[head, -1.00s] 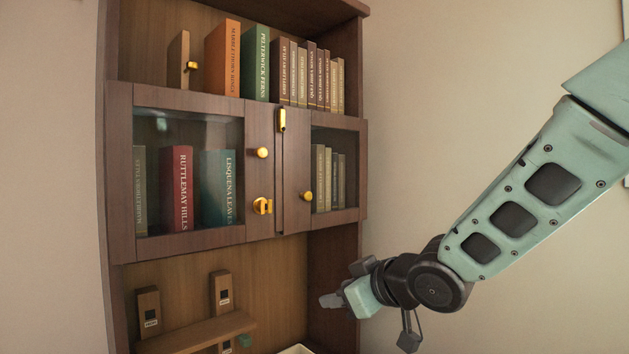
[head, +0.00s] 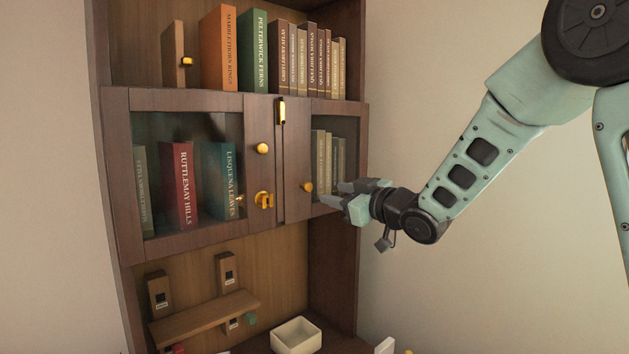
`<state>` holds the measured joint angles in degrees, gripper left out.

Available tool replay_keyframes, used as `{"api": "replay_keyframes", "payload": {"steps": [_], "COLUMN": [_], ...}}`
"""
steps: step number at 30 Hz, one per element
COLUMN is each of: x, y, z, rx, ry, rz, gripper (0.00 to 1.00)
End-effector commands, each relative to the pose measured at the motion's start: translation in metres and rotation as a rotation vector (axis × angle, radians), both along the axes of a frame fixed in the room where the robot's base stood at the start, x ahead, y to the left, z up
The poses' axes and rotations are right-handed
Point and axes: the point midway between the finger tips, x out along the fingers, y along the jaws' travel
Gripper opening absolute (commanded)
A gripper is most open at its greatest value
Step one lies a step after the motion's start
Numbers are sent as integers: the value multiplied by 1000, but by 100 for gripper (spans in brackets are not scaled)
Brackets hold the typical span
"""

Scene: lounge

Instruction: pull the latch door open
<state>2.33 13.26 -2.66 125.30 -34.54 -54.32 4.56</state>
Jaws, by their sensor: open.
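A dark wooden cabinet has two glazed doors side by side. The wider left door (head: 187,240) has a round brass knob (head: 262,149) and a brass latch (head: 264,200) below it near its right edge. The narrow right door (head: 297,150) has a brass knob (head: 307,187) on its left side. An upright brass bolt (head: 282,111) sits near the top of the seam between the doors. Both doors look shut. My gripper (head: 334,193) is open and empty, in front of the right door's lower right part, to the right of its knob. I cannot tell its distance from the door.
Books stand on the top shelf (head: 239,60) and behind the glass. A small wooden piece with a brass knob (head: 187,61) stands at the top left. Below are a small wooden rack (head: 205,318) and a white open box (head: 296,336). Plain wall lies to the right.

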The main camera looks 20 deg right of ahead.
Motion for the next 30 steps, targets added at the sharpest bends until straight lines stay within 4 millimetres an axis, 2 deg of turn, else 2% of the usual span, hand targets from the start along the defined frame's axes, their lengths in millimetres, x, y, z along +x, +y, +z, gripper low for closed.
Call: {"api": "replay_keyframes", "payload": {"steps": [6,12,17,26,30], "x": [41,66,75,76,76], "y": [17,27,31,32,32], "z": [3,2,1,0,0], "rx": [1,0,0,0,0], "ry": [3,2,1,1,1], "rz": [1,0,1,0,0], "gripper": [43,43,43,43,4]}}
